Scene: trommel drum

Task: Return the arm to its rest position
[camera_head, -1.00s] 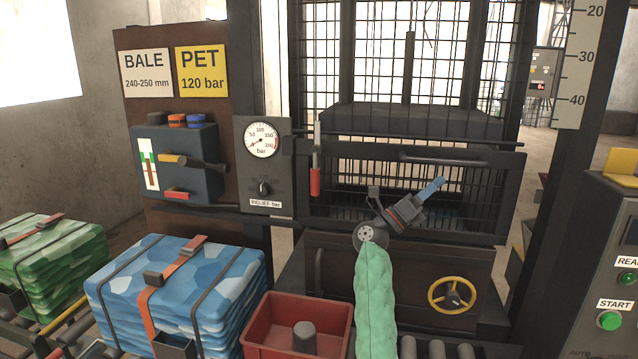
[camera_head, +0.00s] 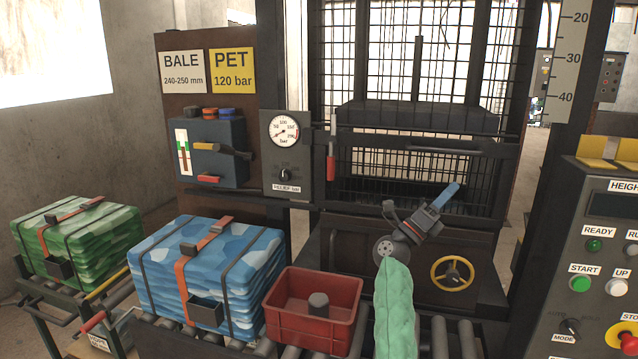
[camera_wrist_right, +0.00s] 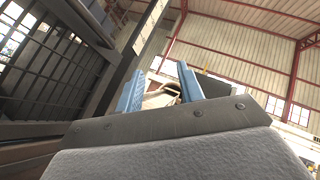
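My right arm comes up from the bottom of the head view in a pale green sleeve (camera_head: 396,310). It ends in a dark wrist and my right gripper (camera_head: 452,191), which has blue fingers and points up and to the right. The gripper is in front of the baler's lower door and mesh. In the right wrist view the two blue fingers (camera_wrist_right: 160,88) stand apart with nothing held between them, so the gripper is open. My left gripper is not in view.
A red crate (camera_head: 317,333) sits on rollers left of the sleeve. A blue strapped bale (camera_head: 170,262) and a green one (camera_head: 100,250) are further left. A yellow handwheel (camera_head: 452,273) is just below the gripper. A control panel (camera_head: 600,240) stands at the right.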

